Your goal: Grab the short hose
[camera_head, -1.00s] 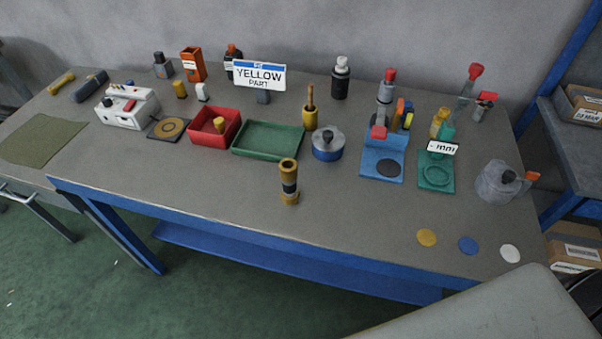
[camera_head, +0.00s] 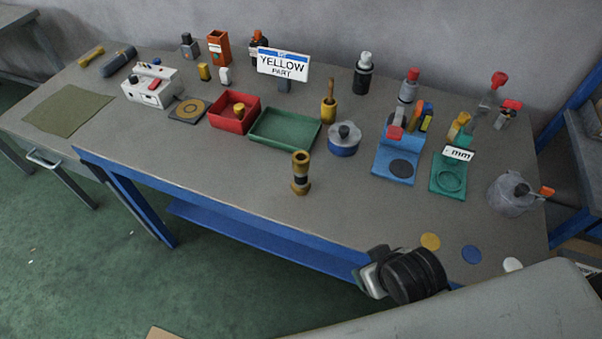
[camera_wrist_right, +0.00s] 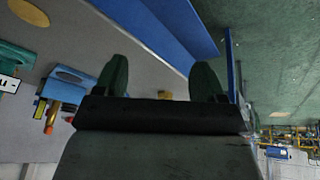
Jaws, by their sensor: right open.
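An upright brass-coloured cylinder with a dark middle band (camera_head: 301,172) stands near the table's front edge in the head view; it looks like the short hose. My right gripper (camera_head: 370,275) is at the front edge, below and to the right of it, clear of it. In the right wrist view my right gripper (camera_wrist_right: 160,78) shows two dark fingers spread apart with nothing held. A small brass-coloured bit peeks out behind the gripper body there; I cannot tell what it is. My left gripper is not in view.
A red bin (camera_head: 234,122) and a green tray (camera_head: 259,138) sit behind the cylinder. A blue stand (camera_head: 382,168) and a teal stand (camera_head: 438,184) are to the right. Yellow (camera_head: 431,241) and blue (camera_head: 471,254) discs lie near my right arm. The tabletop around the cylinder is clear.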

